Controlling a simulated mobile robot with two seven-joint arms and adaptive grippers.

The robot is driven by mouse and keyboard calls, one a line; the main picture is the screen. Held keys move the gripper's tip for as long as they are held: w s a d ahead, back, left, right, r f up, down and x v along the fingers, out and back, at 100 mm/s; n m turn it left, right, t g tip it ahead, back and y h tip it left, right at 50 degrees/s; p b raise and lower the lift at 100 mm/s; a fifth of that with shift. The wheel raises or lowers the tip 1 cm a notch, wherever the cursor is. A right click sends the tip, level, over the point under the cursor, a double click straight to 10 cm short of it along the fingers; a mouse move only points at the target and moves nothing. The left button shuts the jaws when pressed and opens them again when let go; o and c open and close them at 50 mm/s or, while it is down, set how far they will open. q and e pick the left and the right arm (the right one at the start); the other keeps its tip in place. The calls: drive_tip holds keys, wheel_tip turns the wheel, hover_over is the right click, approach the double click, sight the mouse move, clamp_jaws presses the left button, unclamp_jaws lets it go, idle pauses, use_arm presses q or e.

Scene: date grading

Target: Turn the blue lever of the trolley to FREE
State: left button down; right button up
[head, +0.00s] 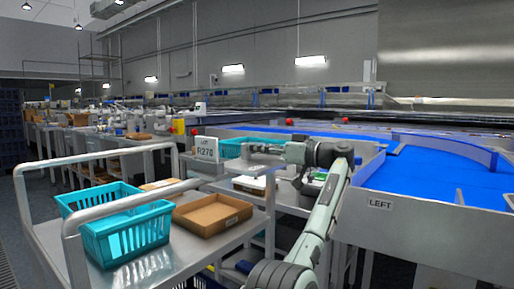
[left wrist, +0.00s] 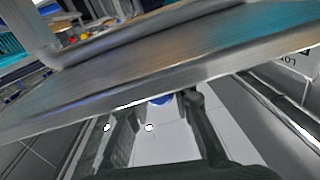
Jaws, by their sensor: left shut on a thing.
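The trolley (head: 190,253) is a grey metal cart with rail handles, at the left and front of the head view. In the left wrist view its metal edge (left wrist: 150,85) crosses above my fingers. A small blue piece, seemingly the blue lever (left wrist: 161,99), shows just under that edge between my fingertips, mostly hidden. My left gripper (left wrist: 157,106) is shut on it. In the head view my left gripper (head: 268,149) is at the trolley's far right end, where I cannot see the lever. No FREE mark is readable. My right gripper is not in view.
A blue-floored conveyor with a wall marked LEFT (head: 380,203) fills the right side. Several benches line the back left.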

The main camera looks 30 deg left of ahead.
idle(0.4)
use_arm(q)
drive_tip(key=c, duration=1.3)
unclamp_jaws()
drive_tip(key=d, duration=1.2)
